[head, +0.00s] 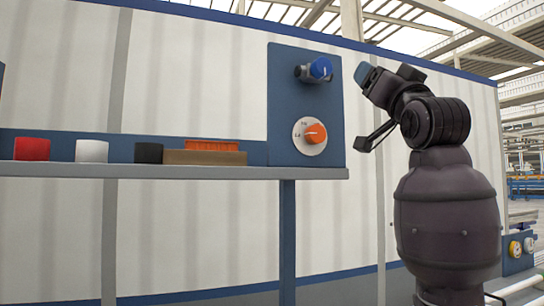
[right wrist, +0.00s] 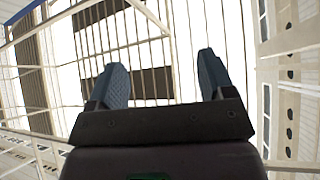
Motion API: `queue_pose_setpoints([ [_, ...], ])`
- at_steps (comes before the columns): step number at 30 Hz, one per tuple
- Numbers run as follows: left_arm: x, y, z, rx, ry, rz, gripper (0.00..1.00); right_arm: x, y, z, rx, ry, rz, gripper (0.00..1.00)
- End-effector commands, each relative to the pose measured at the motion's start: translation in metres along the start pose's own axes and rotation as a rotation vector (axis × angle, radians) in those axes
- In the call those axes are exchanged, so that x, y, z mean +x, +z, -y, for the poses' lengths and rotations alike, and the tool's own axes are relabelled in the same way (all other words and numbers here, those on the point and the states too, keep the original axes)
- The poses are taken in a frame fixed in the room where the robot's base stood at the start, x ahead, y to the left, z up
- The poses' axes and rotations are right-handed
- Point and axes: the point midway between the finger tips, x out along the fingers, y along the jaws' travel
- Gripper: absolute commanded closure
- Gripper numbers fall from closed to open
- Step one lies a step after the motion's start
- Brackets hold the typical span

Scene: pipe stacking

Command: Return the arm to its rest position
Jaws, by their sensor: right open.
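My right arm rises at the right of the head view. My right gripper (head: 366,79) is raised beside the upper right edge of a blue panel, and its bluish fingertip shows there. In the right wrist view my right gripper (right wrist: 162,82) has its two fingers wide apart, with nothing between them. It faces up toward the roof beams. My left arm and gripper are not in view.
The blue panel (head: 282,98) carries a blue knob (head: 320,68) and an orange dial (head: 315,133). A shelf (head: 90,171) holds red (head: 32,149), white (head: 92,151) and black (head: 149,153) pieces and a brown block (head: 205,157) with an orange top. A pale wall stands behind.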

Motion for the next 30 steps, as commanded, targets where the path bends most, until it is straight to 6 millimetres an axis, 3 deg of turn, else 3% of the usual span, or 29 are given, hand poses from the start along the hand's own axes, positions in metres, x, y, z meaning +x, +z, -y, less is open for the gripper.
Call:
queue_pose_setpoints([
  [1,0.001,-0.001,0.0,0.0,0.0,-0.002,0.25,-0.006,0.025,-0.01,-0.043,0.006,0.015,0.25],
  [3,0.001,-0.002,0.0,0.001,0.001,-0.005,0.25,-0.016,0.055,-0.021,-0.103,0.01,0.029,0.25],
  [8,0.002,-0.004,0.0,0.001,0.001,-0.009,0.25,-0.045,0.122,-0.046,-0.221,0.015,0.073,0.25],
  [14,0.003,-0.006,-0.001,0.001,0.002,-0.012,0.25,-0.095,0.202,-0.077,-0.337,0.018,0.146,0.25],
  [23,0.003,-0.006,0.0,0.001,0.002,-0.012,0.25,-0.195,0.309,-0.119,-0.445,0.022,0.294,0.25],
  [30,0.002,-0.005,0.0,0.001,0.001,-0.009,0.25,-0.293,0.379,-0.146,-0.474,0.035,0.442,0.25],
])
